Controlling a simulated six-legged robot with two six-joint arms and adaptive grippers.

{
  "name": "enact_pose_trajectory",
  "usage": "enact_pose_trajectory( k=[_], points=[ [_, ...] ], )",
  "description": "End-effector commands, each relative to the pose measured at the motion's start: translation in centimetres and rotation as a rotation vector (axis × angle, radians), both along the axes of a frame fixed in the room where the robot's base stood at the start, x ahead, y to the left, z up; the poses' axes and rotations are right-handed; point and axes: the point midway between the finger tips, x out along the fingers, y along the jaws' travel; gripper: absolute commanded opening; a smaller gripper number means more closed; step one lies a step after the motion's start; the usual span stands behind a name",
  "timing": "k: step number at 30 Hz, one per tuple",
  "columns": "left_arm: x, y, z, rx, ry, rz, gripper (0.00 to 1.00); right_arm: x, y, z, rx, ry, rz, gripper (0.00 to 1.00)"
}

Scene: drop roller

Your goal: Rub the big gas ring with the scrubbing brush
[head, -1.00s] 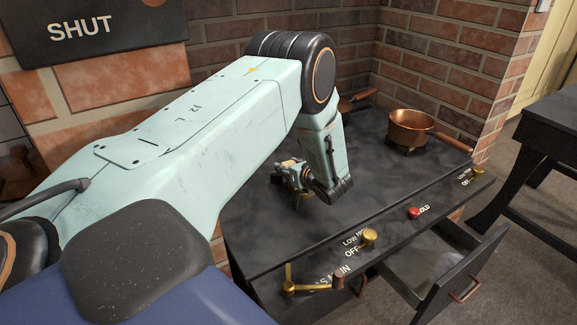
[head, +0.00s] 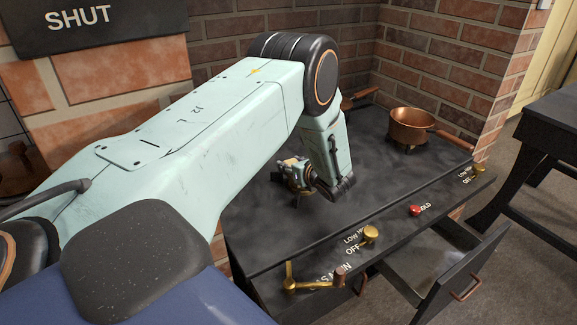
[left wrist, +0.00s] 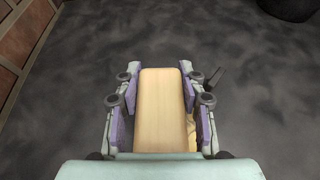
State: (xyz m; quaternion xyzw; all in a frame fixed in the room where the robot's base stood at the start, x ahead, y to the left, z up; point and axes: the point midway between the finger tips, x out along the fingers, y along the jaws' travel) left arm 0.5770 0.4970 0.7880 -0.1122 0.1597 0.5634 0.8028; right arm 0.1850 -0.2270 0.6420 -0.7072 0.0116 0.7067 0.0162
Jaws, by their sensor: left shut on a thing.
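My left gripper (head: 294,176) is low over the middle of the dark stove top (head: 345,215). In the left wrist view, its fingers (left wrist: 160,105) are shut on the pale wooden back of the scrubbing brush (left wrist: 162,95). The bristles are hidden beneath the wood, and I cannot tell whether they touch anything. A bit of yellowish surface shows beside the brush between the fingers; I cannot tell what it is. I cannot make out the big gas ring; my arm and gripper cover part of the stove top. My right gripper is not in view.
A copper pan (head: 410,125) stands at the back right of the stove. Brass knobs (head: 370,234) and a red button (head: 415,210) line the front. An open drawer (head: 440,270) juts out below. Brick walls (head: 440,50) close the back.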

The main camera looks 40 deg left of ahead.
Motion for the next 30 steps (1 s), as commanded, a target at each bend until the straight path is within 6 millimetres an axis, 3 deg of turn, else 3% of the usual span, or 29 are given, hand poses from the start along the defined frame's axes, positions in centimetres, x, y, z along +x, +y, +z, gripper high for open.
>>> enact_pose_trajectory(
  k=[30],
  points=[
    [5.5, -1.7, -0.2, -0.001, -0.001, -0.004, 0.07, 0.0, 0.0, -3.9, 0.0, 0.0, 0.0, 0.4]
  ],
)
